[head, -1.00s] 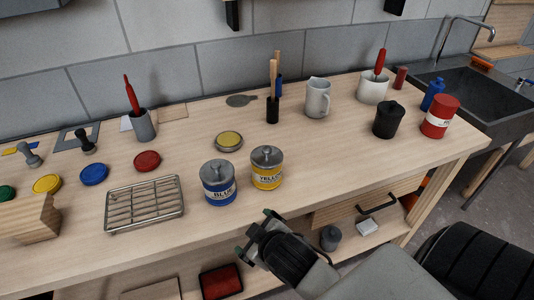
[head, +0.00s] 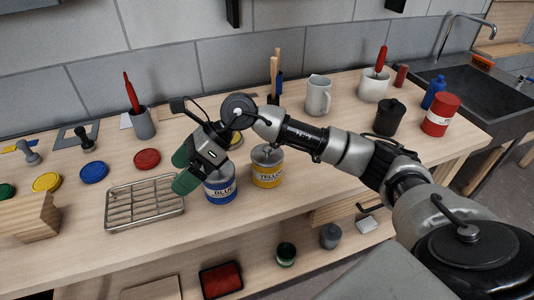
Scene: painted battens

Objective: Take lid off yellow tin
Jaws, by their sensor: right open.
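The yellow tin (head: 267,174) stands upright on the bench with its grey knobbed lid (head: 266,154) on top. My right arm passes just above and behind the lid and may cover its far edge. My right gripper (head: 181,171) is open, its green fingers pointing left. In the picture it lies left of the yellow tin, over the upper left of the blue tin (head: 221,193), whose lid is mostly hidden. I see nothing between the fingers. My left gripper is not in view.
A wire rack (head: 145,204) lies left of the blue tin. Coloured discs, including a red one (head: 147,159), lie behind it. A white jug (head: 318,96), a black pot (head: 389,119) and a red can (head: 440,116) stand to the right. The bench front right of the yellow tin is clear.

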